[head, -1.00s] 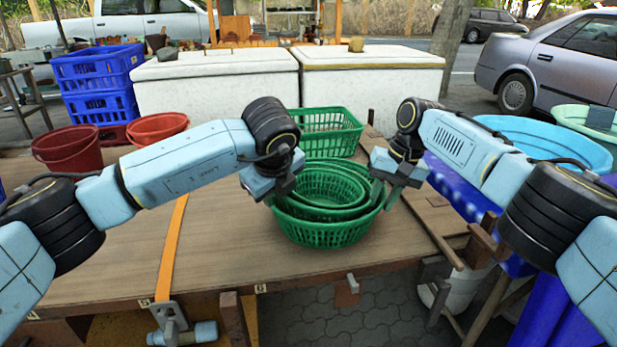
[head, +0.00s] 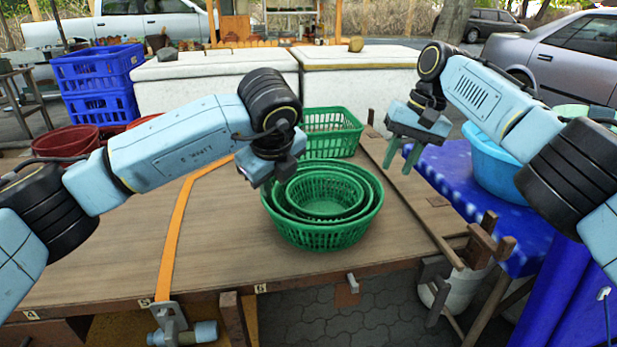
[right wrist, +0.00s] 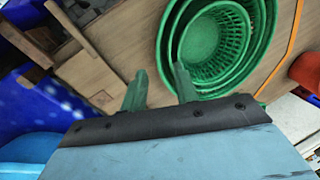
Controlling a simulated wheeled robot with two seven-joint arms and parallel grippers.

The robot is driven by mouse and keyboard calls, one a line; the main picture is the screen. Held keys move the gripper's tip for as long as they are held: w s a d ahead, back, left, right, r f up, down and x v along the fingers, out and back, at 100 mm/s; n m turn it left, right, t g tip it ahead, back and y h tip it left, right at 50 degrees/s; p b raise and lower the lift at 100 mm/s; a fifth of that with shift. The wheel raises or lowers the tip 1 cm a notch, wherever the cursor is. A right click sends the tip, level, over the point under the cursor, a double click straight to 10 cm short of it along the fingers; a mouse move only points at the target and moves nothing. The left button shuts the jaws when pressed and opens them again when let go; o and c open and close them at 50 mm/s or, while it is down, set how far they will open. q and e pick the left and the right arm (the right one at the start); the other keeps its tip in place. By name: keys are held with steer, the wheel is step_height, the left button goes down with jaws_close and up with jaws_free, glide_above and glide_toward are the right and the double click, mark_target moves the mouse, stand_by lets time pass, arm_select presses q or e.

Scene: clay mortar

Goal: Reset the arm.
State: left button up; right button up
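Several round green baskets (head: 320,236) sit nested in a stack on the wooden table, upright. The stack also shows in the right wrist view (right wrist: 262,60). My right gripper (head: 401,163) is raised to the right of the stack, apart from it. Its two green fingers are spread with nothing between them, as the right wrist view also shows (right wrist: 160,88). My left gripper (head: 272,183) hangs at the upper left rim of the stack in the picture. Its fingers are mostly hidden, so I cannot tell whether it touches the rim.
A rectangular green basket (head: 345,130) stands behind the stack. Red buckets (head: 66,142) stand at the back left, partly behind my left arm. A blue tub (head: 492,172) sits on a blue-covered surface (head: 445,165) at right. The table's left and front parts (head: 225,235) are clear, crossed by an orange strap.

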steer(key=shift+v, duration=1.05)
